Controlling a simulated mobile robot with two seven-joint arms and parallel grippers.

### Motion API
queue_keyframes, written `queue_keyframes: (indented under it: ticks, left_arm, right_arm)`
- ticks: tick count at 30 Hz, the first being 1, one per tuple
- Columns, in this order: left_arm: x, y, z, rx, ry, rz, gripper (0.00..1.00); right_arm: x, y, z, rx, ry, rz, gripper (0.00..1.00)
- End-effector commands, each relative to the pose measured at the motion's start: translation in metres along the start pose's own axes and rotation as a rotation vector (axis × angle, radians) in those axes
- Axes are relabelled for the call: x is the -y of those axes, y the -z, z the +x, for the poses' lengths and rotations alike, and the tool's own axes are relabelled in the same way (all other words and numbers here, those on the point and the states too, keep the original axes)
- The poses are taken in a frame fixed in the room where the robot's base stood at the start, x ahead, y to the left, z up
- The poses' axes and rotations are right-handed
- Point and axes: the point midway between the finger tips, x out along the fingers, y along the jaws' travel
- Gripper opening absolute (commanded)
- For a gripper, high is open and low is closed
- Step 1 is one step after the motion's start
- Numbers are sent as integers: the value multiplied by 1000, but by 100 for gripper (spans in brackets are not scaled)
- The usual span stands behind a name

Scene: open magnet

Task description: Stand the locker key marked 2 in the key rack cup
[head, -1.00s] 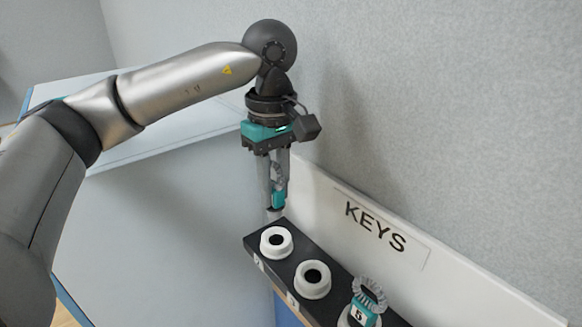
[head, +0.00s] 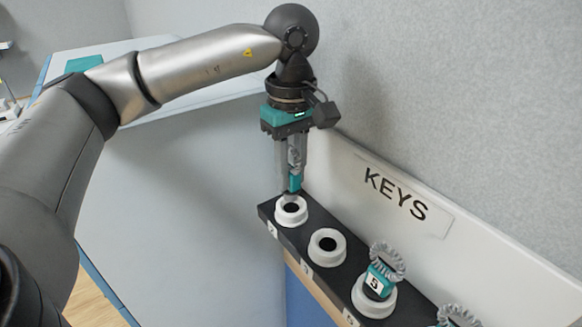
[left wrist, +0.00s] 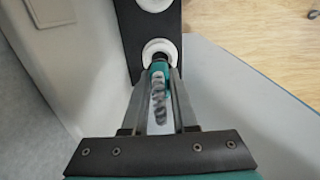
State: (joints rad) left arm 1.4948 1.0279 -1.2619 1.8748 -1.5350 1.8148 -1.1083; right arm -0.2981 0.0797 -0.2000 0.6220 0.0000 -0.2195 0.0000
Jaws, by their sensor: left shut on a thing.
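The locker key (head: 296,183), with a teal tag and a grey coil, is upright between the fingers of my left gripper (head: 291,185), which is shut on it. No number shows on this key. Its lower end is at the opening of the white key rack cup (head: 291,216) labelled 2, at the far end of the black rack. I cannot tell how far it reaches inside. In the left wrist view the key's grey coil (left wrist: 158,103) lies between the fingers, and its teal part overlaps the cup (left wrist: 152,47). My right gripper is not in view.
An empty white cup (head: 327,247) stands beside it on the rack. The following cup (head: 374,301) holds a teal key marked 5 (head: 375,282); another key's coil (head: 459,316) shows beyond. A white KEYS board (head: 440,220) stands along the wall side.

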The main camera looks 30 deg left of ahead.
Motion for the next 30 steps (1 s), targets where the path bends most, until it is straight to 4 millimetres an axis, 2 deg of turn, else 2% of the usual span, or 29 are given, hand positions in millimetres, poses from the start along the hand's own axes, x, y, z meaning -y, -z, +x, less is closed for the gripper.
queue_keyframes:
  ticks: [16,30]
  left_arm:
    - [0,0,30,1,1,1,0]
    - [0,0,34,0,0,1,0]
  right_arm:
    - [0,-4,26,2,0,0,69]
    - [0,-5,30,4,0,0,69]
